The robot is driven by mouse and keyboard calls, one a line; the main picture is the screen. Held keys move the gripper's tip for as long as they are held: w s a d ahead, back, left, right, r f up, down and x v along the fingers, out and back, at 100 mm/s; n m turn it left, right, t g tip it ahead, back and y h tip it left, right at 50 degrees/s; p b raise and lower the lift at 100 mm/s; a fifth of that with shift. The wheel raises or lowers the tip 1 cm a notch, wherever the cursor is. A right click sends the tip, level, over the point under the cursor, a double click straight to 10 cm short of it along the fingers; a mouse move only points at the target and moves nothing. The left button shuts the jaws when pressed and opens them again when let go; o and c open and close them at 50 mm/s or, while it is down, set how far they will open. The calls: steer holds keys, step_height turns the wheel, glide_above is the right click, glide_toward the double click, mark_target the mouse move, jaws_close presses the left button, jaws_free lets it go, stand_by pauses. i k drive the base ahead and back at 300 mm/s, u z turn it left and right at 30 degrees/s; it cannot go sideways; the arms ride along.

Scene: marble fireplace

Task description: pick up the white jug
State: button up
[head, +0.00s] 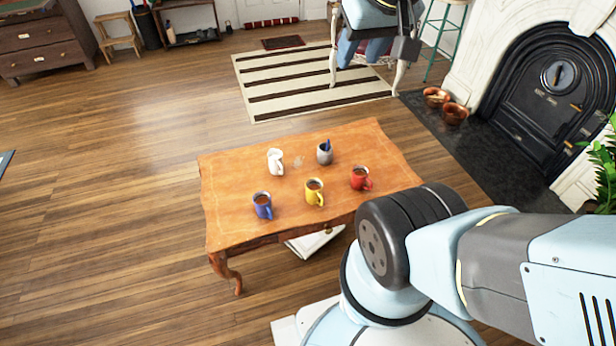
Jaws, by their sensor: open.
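The white jug (275,162) stands upright at the back left of the wooden table (225,215). It is small in the head view, and nothing hides it. My gripper (370,50) is at the top of the head view, partly cut off by the frame edge. It is open, with no object visible in it, and it is well apart from the jug, up and to the right in the picture.
A blue mug (262,205), yellow mug (314,192) and red mug (360,178) stand along the table's front.

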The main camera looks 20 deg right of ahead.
mark_target(277, 165)
steer(key=u, duration=1)
steer(key=i, duration=0.65)
steer(key=z, duration=1.5)
